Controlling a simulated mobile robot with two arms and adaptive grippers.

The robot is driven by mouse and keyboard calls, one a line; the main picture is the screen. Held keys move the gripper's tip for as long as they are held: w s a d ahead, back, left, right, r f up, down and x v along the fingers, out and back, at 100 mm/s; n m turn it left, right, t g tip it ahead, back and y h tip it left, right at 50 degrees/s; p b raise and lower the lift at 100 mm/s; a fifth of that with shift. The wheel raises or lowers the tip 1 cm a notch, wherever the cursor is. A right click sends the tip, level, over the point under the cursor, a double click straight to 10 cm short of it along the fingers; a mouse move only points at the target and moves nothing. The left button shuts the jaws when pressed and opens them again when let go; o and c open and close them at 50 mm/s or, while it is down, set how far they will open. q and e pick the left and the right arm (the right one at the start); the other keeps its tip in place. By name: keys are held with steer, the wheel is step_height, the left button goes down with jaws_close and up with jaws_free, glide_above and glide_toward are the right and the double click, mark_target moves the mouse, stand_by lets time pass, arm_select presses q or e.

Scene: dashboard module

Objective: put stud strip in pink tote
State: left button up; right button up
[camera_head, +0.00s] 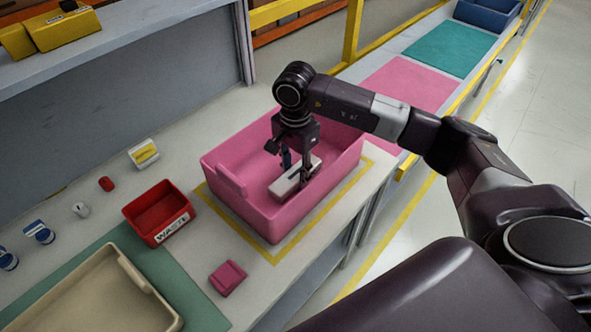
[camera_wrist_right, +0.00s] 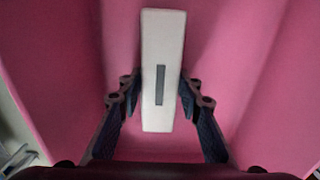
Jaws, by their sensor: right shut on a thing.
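The pink tote (camera_head: 237,203) stands on the bench inside a yellow outline. My right gripper (camera_head: 296,172) reaches down into the tote from above. It is shut on a pale, oblong stud strip (camera_head: 290,184), held across its middle. In the right wrist view the strip (camera_wrist_right: 163,30) is whitish with a dark slot, and the fingers of the gripper (camera_wrist_right: 161,100) press on both its sides. Pink tote walls (camera_wrist_right: 60,60) surround it there. I cannot tell whether the strip touches the tote floor. My left gripper is not in view.
A red bin marked as waste (camera_head: 158,212) stands left of the tote. A beige tray (camera_head: 140,278) lies on a green mat at the lower left. A small pink block (camera_head: 228,278) sits in front of the tote. Pink and teal mats lie behind on the conveyor.

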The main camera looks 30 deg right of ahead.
mark_target(295, 173)
steer(key=shift+f, duration=0.15)
steer(key=o, duration=1.2)
steer(key=shift+r, duration=0.5)
step_height(295, 173, up, 12)
steer(key=b, duration=0.2)
steer(key=shift+f+b, duration=0.25)
steer(key=shift+b, duration=0.1)
